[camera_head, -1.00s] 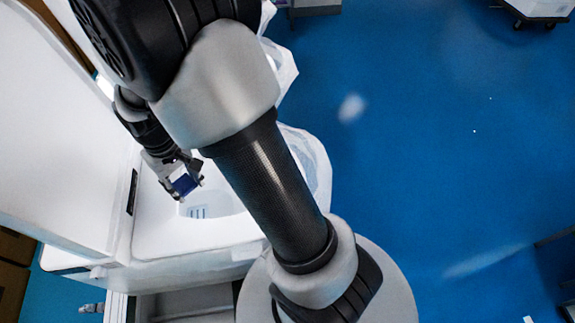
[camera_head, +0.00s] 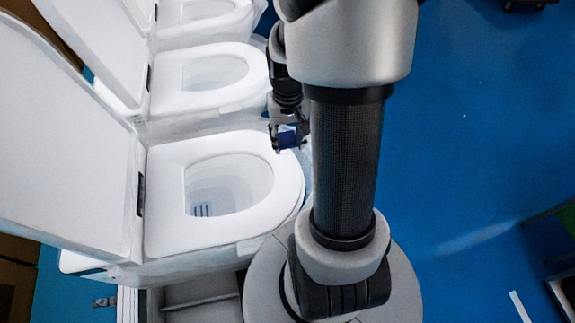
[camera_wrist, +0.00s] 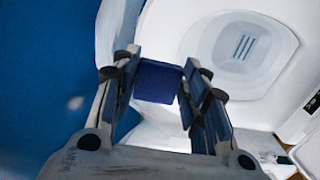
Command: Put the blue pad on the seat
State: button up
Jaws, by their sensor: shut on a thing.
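The blue pad (camera_wrist: 157,82) is held between the fingers of my gripper (camera_wrist: 155,75) in the wrist view. In the head view the blue pad (camera_head: 288,139) shows small at the end of my gripper (camera_head: 288,145), close to the front right rim of the nearest toilet. The white seat (camera_head: 165,205) of that toilet is down around the open bowl, and its lid (camera_head: 70,130) is raised at the left. In the wrist view the seat (camera_wrist: 185,55) lies beyond the pad, to the upper right. The height of the pad above the seat cannot be told.
More white toilets with raised lids stand in a row behind, the closest one (camera_head: 175,100) just past the nearest toilet. An open box-like compartment (camera_head: 200,300) is at the front. The blue floor (camera_head: 475,170) at the right is mostly clear.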

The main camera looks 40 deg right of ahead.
aim_at(288, 172)
notch_tip(288, 172, down, 14)
jog(key=shift+w+r+b, duration=0.1)
jog(key=shift+r+b, duration=0.05)
jog(key=shift+b, duration=0.85)
jog(key=shift+o, duration=1.4)
jog(key=o, duration=0.4)
